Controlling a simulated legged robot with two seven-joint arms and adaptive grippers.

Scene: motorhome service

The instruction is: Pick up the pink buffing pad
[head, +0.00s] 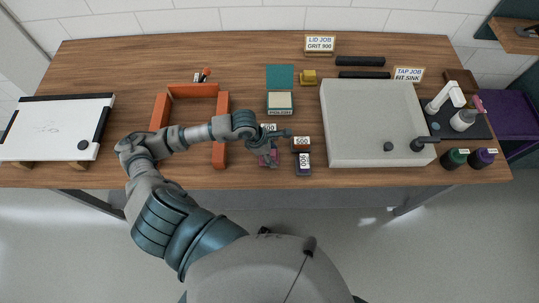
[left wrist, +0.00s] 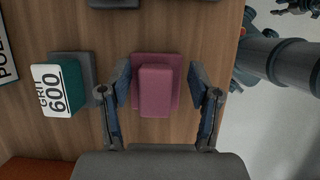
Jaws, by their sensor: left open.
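The pink buffing pad (left wrist: 155,92) lies on the wooden table, a smaller block on top of a wider flat base. In the head view the pad (head: 268,161) is near the table's front edge, partly covered by my left gripper (head: 277,146). My left gripper is open above it. In the left wrist view the fingers of my left gripper (left wrist: 158,84) stand on either side of the pad, with visible gaps. Nothing is held. Dark finger-like parts at the top right of the left wrist view seem to be my right gripper (left wrist: 297,6); its jaw state is unclear.
A green block labelled grit 600 (left wrist: 62,88) stands beside the pad. An orange U-shaped frame (head: 222,154) is at left, a pale lid (head: 370,120) at right. The table's front edge is close.

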